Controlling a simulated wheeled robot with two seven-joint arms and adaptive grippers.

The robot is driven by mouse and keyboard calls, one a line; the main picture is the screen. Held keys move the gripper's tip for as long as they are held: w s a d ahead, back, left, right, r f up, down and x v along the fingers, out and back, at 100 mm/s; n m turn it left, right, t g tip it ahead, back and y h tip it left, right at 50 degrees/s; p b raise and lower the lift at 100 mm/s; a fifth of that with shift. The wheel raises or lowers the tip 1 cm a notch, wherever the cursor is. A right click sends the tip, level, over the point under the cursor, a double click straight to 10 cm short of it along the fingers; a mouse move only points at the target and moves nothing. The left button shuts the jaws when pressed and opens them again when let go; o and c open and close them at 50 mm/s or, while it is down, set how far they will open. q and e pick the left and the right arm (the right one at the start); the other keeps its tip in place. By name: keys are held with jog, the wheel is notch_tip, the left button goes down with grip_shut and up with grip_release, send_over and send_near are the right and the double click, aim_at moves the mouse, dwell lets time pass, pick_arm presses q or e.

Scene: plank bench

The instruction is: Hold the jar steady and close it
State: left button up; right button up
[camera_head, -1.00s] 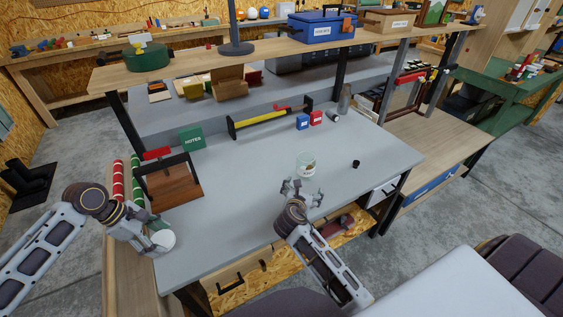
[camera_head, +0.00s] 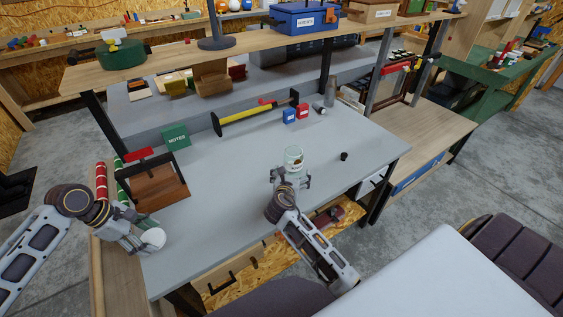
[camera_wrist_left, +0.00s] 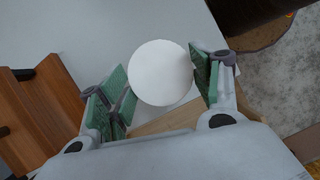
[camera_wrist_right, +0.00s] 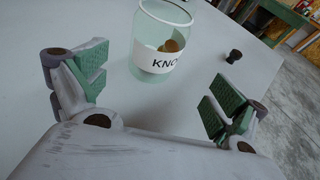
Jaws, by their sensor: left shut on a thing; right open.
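The jar (camera_head: 294,158) is clear glass with a white label starting "KNO". It stands upright on the grey bench top, and in the right wrist view the jar (camera_wrist_right: 158,50) has an open top and something brown inside. My right gripper (camera_head: 289,178) is open just in front of the jar, its fingers spread and not touching it. My left gripper (camera_wrist_left: 162,78) is shut on a round white lid (camera_wrist_left: 160,72), held at the bench's front left corner. The lid also shows in the head view (camera_head: 154,238).
A small dark knob (camera_head: 344,156) lies right of the jar. A wooden holder (camera_head: 157,185) stands near my left gripper, with red and green rolls (camera_head: 101,182) beside it. A green NOTES block (camera_head: 176,137) and a yellow level (camera_head: 252,115) lie farther back. The bench between the grippers is clear.

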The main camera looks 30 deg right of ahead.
aim_at(292, 166)
jog(key=x, duration=0.5)
dwell(0.4)
jog(key=shift+w+d+f, duration=0.1)
jog(key=shift+w+d, duration=0.25)
jog(key=shift+w, duration=0.35)
jog(key=shift+w+d+f, duration=0.1)
jog(key=shift+w+d, duration=0.2)
jog(key=shift+w, duration=0.4)
jog(key=shift+x, duration=1.2)
jog(key=shift+c, duration=0.2)
jog(key=shift+r, duration=0.1)
jog(key=c, duration=1.2)
